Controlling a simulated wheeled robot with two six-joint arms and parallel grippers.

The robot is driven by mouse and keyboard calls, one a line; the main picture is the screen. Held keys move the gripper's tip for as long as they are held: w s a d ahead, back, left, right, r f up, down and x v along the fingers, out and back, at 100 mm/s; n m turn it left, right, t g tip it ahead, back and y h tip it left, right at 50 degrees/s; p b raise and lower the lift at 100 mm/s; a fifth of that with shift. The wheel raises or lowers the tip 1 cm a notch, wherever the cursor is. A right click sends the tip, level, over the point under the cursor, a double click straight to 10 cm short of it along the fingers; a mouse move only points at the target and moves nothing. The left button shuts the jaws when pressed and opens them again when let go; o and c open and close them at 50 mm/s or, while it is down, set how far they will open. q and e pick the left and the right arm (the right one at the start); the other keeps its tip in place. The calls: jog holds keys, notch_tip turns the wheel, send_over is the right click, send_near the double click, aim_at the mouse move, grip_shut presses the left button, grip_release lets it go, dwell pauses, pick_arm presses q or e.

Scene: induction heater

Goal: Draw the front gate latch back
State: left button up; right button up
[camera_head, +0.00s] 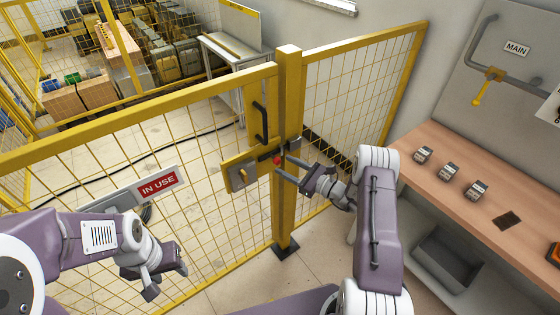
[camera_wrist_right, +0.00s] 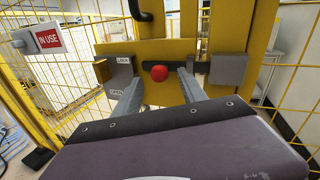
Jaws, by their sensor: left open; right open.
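The front gate (camera_head: 150,130) is a yellow mesh panel, shut against a yellow post (camera_head: 287,205). Its latch has a red knob (camera_head: 277,160) on a dark bolt; the knob also shows in the right wrist view (camera_wrist_right: 159,73). The bolt reaches toward a grey keeper (camera_wrist_right: 228,70) on the post. My right gripper (camera_head: 283,168) is open, with its two fingers on either side of the red knob; the right wrist view (camera_wrist_right: 159,88) shows a gap between fingers and knob. My left gripper (camera_head: 168,276) is open and empty at lower left, in front of the mesh.
A black handle (camera_head: 260,122) is above the latch, and a grey lock box (camera_head: 242,175) with a brass part sits left of it. An "IN USE" sign (camera_head: 158,185) hangs on the mesh. A wooden bench (camera_head: 450,205) with small blocks stands at right.

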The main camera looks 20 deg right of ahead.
aim_at(280, 162)
jog(key=shift+x, duration=1.55)
jog(key=shift+c, duration=0.3)
jog(key=shift+s+r, duration=0.1)
grip_shut()
jog(key=shift+a, duration=0.1)
